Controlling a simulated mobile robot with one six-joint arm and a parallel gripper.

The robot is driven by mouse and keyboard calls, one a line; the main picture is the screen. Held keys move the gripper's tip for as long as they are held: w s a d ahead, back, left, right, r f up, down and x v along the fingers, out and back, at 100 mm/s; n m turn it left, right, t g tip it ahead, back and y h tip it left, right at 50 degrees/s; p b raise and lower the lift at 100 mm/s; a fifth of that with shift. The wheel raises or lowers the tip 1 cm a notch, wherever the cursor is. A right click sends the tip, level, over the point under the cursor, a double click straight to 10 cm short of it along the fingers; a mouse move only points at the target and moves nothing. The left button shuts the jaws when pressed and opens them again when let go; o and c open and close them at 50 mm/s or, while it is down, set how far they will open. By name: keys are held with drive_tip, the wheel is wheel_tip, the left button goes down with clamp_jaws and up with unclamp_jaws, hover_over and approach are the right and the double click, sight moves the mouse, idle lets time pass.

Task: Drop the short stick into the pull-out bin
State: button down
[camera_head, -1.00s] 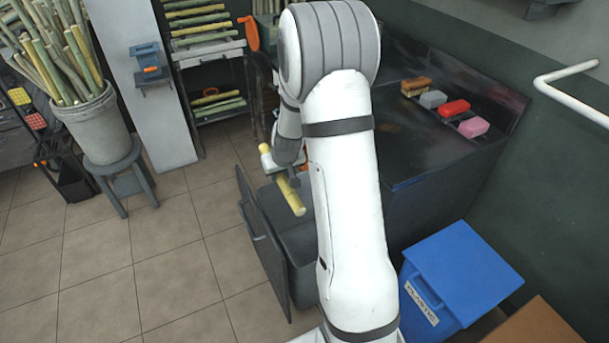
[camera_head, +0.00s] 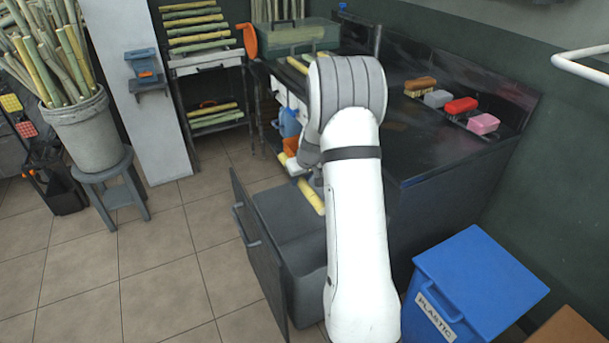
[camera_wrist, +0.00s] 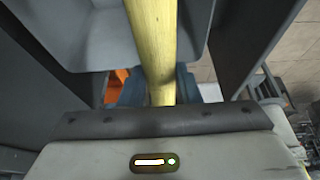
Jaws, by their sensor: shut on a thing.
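The short stick (camera_head: 311,196) is yellow and slants down over the pull-out bin in the head view. In the wrist view the stick (camera_wrist: 152,38) runs from the top edge down to my gripper (camera_wrist: 158,88), which is shut on it. The pull-out bin (camera_head: 283,212) is dark grey and stands out from under the counter, behind its upright front panel (camera_head: 259,258). Its grey inside (camera_wrist: 72,38) shows around the stick in the wrist view. My arm hides part of the bin and most of my gripper in the head view.
A blue plastic bin (camera_head: 476,275) stands at the lower right. The dark counter (camera_head: 420,150) carries several coloured brushes or sponges. A bucket of canes (camera_head: 90,130) on a stool is at the left. The tiled floor left of the pull-out bin is clear.

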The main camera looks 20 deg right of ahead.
sight(303, 180)
drive_tip(key=shift+f+b, duration=0.6)
drive_tip(key=shift+f, duration=0.85)
drive_tip(key=c, duration=1)
unclamp_jaws()
drive_tip(key=p+v, duration=0.1)
drive_tip(key=v, duration=0.7)
